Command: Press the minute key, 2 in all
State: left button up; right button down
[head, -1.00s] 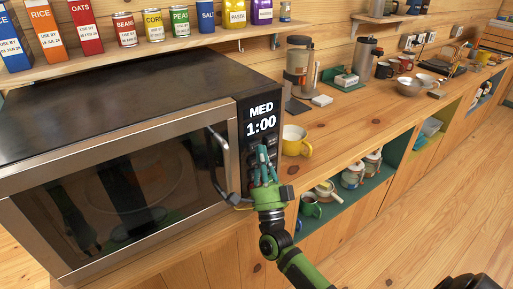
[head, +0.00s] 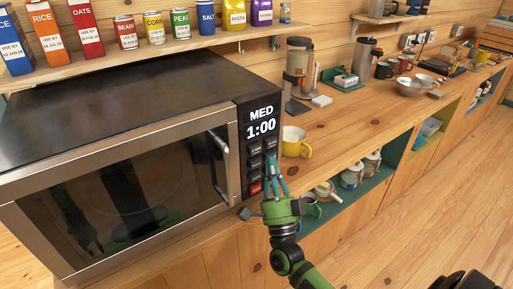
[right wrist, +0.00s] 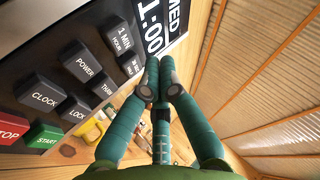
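The microwave (head: 115,110) stands at the left of the counter. Its display (head: 262,121) reads MED 1:00. The key marked 1 MIN (right wrist: 122,34) shows uncovered in the right wrist view, beside the display and above the POWER key (right wrist: 80,62). My right gripper (head: 272,165) is in front of the right part of the key panel, with its teal fingers pointing up. In the right wrist view its fingertips (right wrist: 160,66) are together and hold nothing. They lie to the right of the keys, apart from the 1 MIN key in the picture. My left gripper is out of view.
CLOCK (right wrist: 44,93), LOCK (right wrist: 75,108), START (right wrist: 44,137) and STOP (right wrist: 10,128) keys lie lower on the panel. The door handle (head: 219,160) is left of the panel. A yellow mug (head: 294,142) stands close to the right. Food boxes and cans line the shelf above.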

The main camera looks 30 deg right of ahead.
jog(key=shift+s+d, duration=0.1)
jog(key=shift+s, duration=1)
jog(key=shift+f, duration=0.1)
